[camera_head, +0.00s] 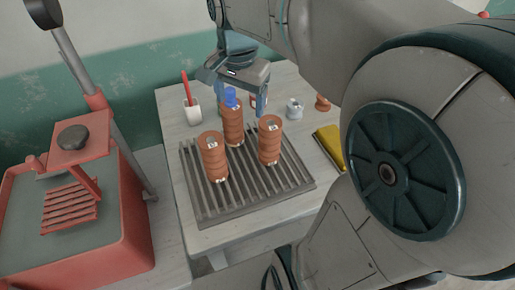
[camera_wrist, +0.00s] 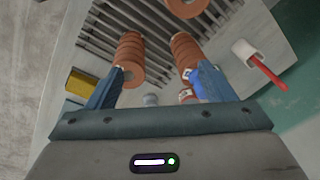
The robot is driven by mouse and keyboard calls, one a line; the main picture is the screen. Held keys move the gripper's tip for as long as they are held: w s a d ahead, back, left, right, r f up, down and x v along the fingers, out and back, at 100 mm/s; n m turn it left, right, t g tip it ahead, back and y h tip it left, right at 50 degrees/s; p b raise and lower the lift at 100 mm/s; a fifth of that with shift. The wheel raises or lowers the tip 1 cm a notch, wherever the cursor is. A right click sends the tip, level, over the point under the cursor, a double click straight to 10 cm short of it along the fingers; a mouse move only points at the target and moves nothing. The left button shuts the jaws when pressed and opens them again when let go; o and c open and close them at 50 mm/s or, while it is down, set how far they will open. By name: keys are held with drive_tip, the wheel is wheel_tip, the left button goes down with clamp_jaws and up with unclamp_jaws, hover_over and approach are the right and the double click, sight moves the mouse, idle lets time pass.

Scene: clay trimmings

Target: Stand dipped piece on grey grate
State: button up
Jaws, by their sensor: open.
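Three ribbed terracotta pieces stand upright on the grey grate (camera_head: 240,212): a left piece (camera_head: 213,160), a back piece (camera_head: 232,128) and a right piece (camera_head: 269,145). Small pale patches show near their ends; I cannot tell which piece is dipped. My gripper (camera_head: 246,104) is open and empty at the back edge of the grate. In the wrist view my gripper (camera_wrist: 155,85) has its right finger beside the back piece (camera_wrist: 187,50) and its left finger near the right piece (camera_wrist: 130,60). Whether the fingers touch them is unclear.
A white cup (camera_head: 193,113) with a red tool stands at the table's back left. A small grey pot (camera_head: 294,109) and a small terracotta object (camera_head: 322,103) stand behind the grate. A yellow block (camera_head: 331,144) lies to the right. A red-framed machine (camera_head: 122,205) stands at left.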

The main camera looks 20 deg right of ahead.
drive_tip(key=s+f+n+t, duration=0.1)
drive_tip(key=s+f+n, duration=0.6)
drive_tip(key=s+n, duration=0.2)
drive_tip(key=shift+s+n+t, duration=0.4)
drive_tip(key=shift+s, duration=0.65)
idle(1.0)
